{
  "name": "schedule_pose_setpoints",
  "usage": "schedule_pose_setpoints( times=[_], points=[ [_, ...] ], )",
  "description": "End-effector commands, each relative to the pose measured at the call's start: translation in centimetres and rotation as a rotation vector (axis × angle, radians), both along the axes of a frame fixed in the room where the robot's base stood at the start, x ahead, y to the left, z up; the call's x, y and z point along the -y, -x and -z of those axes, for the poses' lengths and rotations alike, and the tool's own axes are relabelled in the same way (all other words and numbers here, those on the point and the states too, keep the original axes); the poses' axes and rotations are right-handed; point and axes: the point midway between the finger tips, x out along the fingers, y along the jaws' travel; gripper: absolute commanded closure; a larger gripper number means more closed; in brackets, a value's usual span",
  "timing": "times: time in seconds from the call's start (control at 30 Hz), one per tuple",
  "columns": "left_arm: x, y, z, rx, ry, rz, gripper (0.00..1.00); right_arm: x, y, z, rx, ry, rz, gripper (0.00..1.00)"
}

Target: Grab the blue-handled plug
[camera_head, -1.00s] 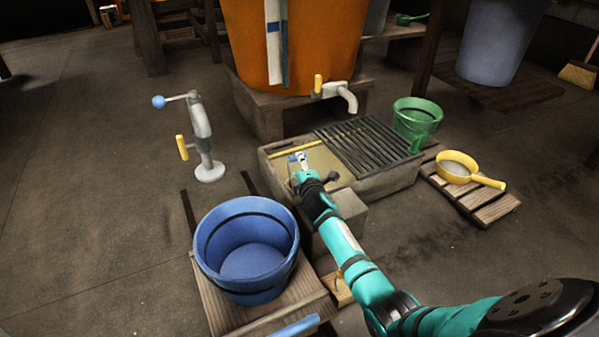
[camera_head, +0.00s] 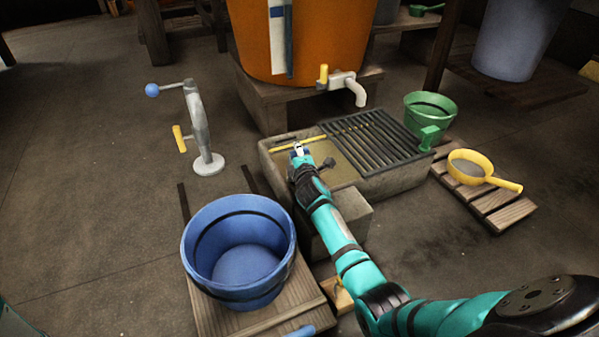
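My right gripper (camera_head: 299,151) reaches in from the lower right over the stone basin (camera_head: 385,184), at the left, open part beside its dark grate. A small blue patch (camera_head: 296,158) shows right at the fingertips; it may be the plug's handle, but it is too small and covered to be sure. I cannot tell whether the fingers are closed on it. A dark knob (camera_head: 328,164) sticks out just right of my wrist; I cannot tell what it belongs to. My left gripper is out of view.
A yellow stick (camera_head: 313,141) lies across the basin's far side. A blue bucket (camera_head: 238,252) stands on planks left of my arm. A green bucket (camera_head: 430,108) and yellow sieve (camera_head: 470,170) are at right. A grey pump (camera_head: 203,135) stands at left.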

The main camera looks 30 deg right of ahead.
Motion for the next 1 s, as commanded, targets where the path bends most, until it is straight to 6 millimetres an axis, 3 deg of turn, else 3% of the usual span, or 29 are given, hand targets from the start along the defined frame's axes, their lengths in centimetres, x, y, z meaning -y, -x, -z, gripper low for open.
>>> schedule_pose_setpoints(
  times=[0.03, 0.17, 1.0],
  points=[
    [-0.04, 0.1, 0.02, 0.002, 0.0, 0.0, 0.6, 0.03, 0.01, 0.02, 0.0, 0.0, 0.0, 0.85],
    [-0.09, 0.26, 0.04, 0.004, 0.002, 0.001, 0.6, 0.03, 0.01, 0.03, 0.0, 0.0, 0.0, 1.0],
    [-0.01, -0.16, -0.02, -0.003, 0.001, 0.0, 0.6, 0.05, 0.0, -0.05, 0.001, 0.0, 0.0, 1.0]
  ],
)
